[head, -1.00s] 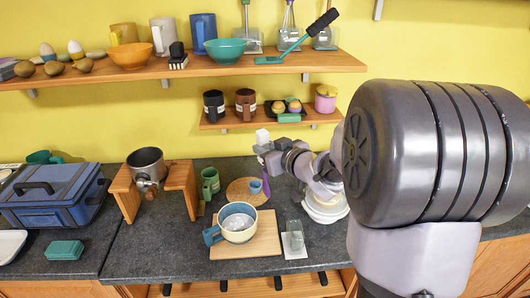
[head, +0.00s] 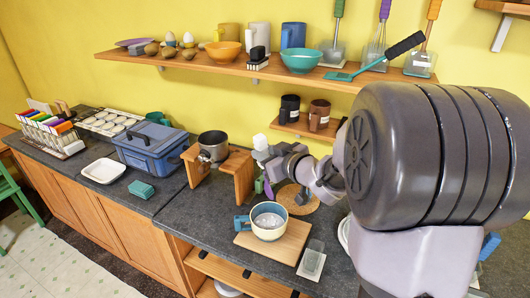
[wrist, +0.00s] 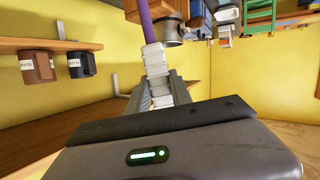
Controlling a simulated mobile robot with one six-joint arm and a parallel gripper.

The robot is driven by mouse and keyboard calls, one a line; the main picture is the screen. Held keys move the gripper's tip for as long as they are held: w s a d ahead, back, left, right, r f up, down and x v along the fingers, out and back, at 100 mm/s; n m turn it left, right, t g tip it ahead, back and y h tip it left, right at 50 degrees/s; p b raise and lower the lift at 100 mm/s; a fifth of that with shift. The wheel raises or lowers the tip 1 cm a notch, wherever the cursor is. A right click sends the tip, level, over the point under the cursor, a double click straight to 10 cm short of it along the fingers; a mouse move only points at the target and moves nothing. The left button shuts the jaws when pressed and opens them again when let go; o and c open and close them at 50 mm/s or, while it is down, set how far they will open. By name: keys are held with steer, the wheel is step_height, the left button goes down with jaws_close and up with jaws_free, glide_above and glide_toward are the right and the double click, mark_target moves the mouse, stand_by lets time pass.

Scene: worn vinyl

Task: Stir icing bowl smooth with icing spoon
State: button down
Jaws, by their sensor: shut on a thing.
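The icing bowl (head: 283,222) is cream outside and blue inside, with a blue handle at its left. It stands upright on a wooden board and holds pale greyish-white contents. My gripper (head: 268,160) is above and behind the bowl, clear of it. It is shut on a purple-handled utensil, which seems to be the icing spoon (head: 268,188) and hangs down from the jaws. In the wrist view the purple handle (wrist: 146,22) extends beyond the pale jaws (wrist: 158,85). The spoon's working end cannot be made out.
A steel pot (head: 212,146) sits in a wooden stand (head: 243,176) left of my gripper. A blue box (head: 150,150) is farther left.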

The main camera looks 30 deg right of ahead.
step_height(320, 180, down, 15)
steer(key=b, duration=1.2)
steer(key=shift+r+b, duration=0.2)
steer(key=shift+b, duration=0.15)
steer(key=shift+r, duration=0.1)
